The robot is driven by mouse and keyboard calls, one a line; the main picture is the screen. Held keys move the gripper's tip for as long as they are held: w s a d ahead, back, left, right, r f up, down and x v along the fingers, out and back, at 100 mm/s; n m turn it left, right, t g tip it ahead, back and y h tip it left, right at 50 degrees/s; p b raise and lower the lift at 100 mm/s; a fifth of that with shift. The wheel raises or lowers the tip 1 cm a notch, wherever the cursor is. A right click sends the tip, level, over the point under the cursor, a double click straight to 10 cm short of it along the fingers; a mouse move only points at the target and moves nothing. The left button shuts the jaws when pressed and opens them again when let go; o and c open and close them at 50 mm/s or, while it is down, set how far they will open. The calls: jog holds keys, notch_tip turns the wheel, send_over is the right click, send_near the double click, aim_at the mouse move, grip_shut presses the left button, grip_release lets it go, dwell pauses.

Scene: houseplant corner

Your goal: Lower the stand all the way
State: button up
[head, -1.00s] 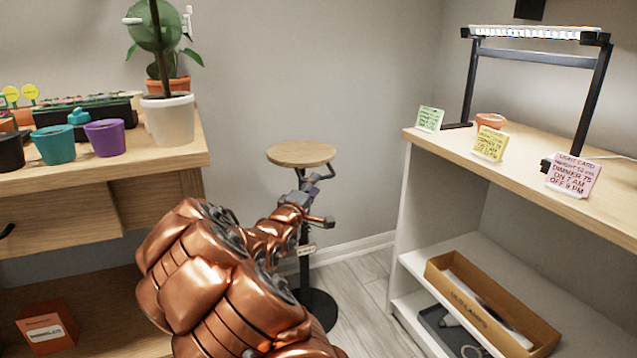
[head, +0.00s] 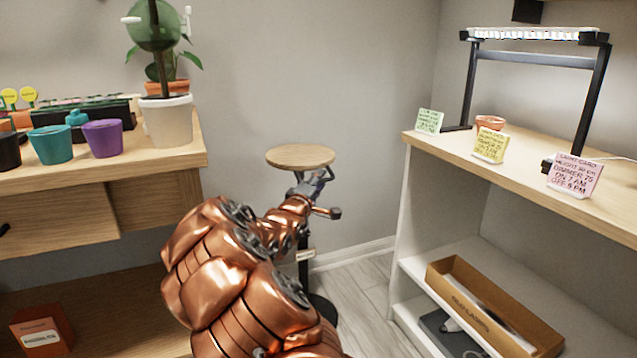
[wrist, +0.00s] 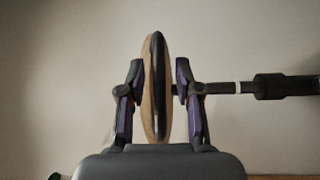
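The stand has a round wooden top (head: 300,157) on a dark post, with a dark round base (head: 322,310) mostly hidden behind my arm. In the wrist view the top (wrist: 154,90) appears edge-on between the two fingers of my gripper (wrist: 158,95). The fingers are open, one on the upper face side and one on the underside, with narrow gaps visible. The post (wrist: 222,88) runs off to the right there, with a white band and a thicker dark sleeve (wrist: 285,86).
A wooden bench (head: 150,165) with pots and a tall plant in a white pot (head: 168,122) stands left. A white shelf unit (head: 410,215) with cards and a grow light (head: 535,35) stands right. Wall lies behind the stand; some floor (head: 358,290) is clear.

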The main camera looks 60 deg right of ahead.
grip_shut()
dwell(0.5)
